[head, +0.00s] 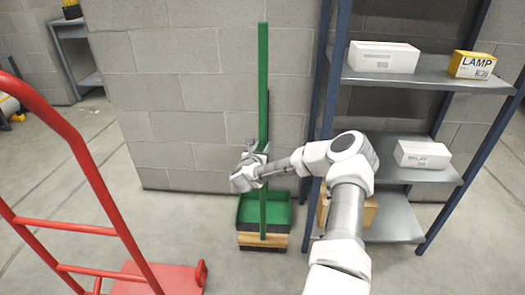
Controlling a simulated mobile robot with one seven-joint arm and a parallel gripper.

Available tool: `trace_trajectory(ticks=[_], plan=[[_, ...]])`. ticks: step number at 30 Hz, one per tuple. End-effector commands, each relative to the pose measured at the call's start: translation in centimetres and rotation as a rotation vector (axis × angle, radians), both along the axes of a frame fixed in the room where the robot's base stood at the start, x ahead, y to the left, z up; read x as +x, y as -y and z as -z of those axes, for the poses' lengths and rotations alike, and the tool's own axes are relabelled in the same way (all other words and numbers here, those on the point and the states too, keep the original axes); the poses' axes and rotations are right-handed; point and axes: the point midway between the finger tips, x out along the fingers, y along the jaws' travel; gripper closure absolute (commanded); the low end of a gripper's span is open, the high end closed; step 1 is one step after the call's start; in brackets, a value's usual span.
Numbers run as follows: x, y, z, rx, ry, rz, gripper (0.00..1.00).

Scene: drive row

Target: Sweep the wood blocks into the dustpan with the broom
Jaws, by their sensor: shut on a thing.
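The broom has a long upright green handle (263,85) and a wooden head (248,240) with dark bristles at the floor. My gripper (261,153) is shut on the handle, around its middle. A green dustpan (245,212) sits low by the wall, directly behind the lower handle and the broom head. The broom head hides part of the dustpan's front edge. I see no loose wood blocks that I can tell apart from the broom head.
A blue and grey shelf rack (405,213) with a white box (384,57) and a yellow lamp box (472,65) stands to the right. A cardboard box (369,211) is low behind my arm. A red hand truck (100,190) stands left. A block wall (190,100) is behind.

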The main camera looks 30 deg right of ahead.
Motion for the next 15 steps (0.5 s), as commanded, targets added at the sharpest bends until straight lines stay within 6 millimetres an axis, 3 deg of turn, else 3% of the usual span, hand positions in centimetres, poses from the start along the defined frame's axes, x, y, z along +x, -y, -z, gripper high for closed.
trace_trajectory(ticks=[15], plan=[[3.0, 2.2, -0.3, -0.005, 0.008, 0.002, 1.0]])
